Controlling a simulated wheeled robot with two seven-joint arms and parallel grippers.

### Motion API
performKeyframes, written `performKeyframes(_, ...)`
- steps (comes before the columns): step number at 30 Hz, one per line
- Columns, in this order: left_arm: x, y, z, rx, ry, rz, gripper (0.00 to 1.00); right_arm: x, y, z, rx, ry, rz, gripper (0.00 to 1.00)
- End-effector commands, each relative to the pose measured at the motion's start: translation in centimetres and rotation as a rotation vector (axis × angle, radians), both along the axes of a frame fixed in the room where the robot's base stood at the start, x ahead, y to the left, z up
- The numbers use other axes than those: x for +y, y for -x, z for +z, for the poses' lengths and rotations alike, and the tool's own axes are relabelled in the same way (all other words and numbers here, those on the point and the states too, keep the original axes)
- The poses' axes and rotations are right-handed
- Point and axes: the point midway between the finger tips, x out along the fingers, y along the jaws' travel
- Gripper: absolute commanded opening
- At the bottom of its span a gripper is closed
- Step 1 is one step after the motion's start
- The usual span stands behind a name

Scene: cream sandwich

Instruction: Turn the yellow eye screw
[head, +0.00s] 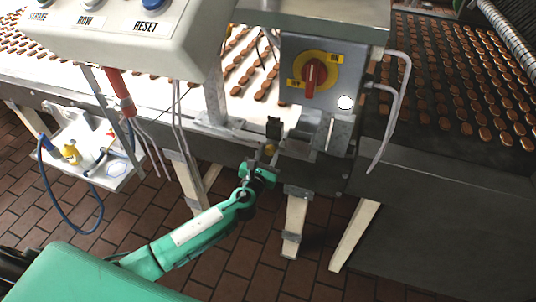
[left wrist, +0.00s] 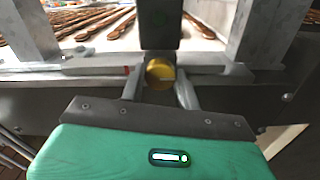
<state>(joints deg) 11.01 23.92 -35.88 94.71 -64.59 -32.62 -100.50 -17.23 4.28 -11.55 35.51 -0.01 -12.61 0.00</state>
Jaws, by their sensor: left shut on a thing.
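The yellow eye screw (left wrist: 160,71) shows in the left wrist view as a round yellow piece between the two grey fingers of my left gripper (left wrist: 157,84). My left gripper is shut on it, with a finger at each side. In the head view the screw (head: 270,148) is a small yellow spot below a dark block on the conveyor's edge. My left gripper (head: 267,161) reaches up to it from below. The fingers and the screw's lower part are hard to make out there. My right gripper is not in view.
A grey switch box (head: 320,77) with a red knob on a yellow plate hangs above right of the screw. A control panel (head: 130,38) overhangs at the upper left. Metal brackets (head: 222,130) flank the screw. A small shelf (head: 95,155) with a blue hose stands at left.

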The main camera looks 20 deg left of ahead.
Motion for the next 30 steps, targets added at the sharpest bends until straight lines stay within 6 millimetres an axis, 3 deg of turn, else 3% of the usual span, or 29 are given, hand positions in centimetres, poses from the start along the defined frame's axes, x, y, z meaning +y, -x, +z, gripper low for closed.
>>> performKeyframes(11,-0.1,0.0,-0.2,0.006,0.165,-0.001,0.09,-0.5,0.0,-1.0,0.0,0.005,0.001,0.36)
performKeyframes(30,-0.1,0.0,-0.2,0.025,0.761,0.001,0.09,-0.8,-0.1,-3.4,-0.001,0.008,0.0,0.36)
